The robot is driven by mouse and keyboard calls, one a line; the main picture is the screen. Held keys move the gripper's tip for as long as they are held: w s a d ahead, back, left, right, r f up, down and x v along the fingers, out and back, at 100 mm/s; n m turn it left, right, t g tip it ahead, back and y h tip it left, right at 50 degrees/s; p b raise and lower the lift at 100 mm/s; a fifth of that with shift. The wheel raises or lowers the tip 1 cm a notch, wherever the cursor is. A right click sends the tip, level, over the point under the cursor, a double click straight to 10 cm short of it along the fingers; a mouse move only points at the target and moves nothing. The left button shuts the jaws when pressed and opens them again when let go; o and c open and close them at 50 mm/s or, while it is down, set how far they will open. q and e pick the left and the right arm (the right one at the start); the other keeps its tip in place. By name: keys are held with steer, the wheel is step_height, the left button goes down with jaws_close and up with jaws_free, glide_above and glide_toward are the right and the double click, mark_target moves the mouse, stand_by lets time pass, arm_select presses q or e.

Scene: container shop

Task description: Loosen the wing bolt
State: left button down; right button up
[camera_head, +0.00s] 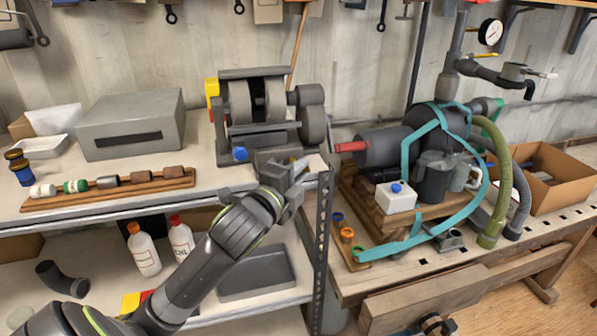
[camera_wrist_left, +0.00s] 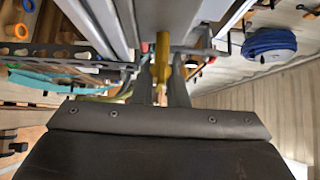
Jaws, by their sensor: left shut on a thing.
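My left gripper (camera_head: 299,176) reaches in from the lower left to the front right of the grey roller machine (camera_head: 262,112) on the upper shelf. In the left wrist view, the fingers (camera_wrist_left: 162,92) are shut on a slim yellow piece (camera_wrist_left: 161,65), which I take to be the wing bolt. Its wings cannot be made out, and the fingers hide part of it. In the head view, the fingers and the machine mostly hide the bolt.
A perforated steel post (camera_head: 323,235) stands just right of the gripper. A blue knob (camera_head: 240,154) is on the machine's front left. A pump (camera_head: 385,148) with teal straps stands on the right bench. A wooden rack (camera_head: 190,181) and grey box (camera_head: 130,122) are left.

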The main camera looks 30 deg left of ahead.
arm_select(q)
steer(key=shift+f, duration=0.1)
arm_select(e)
steer(key=shift+f, duration=0.1)
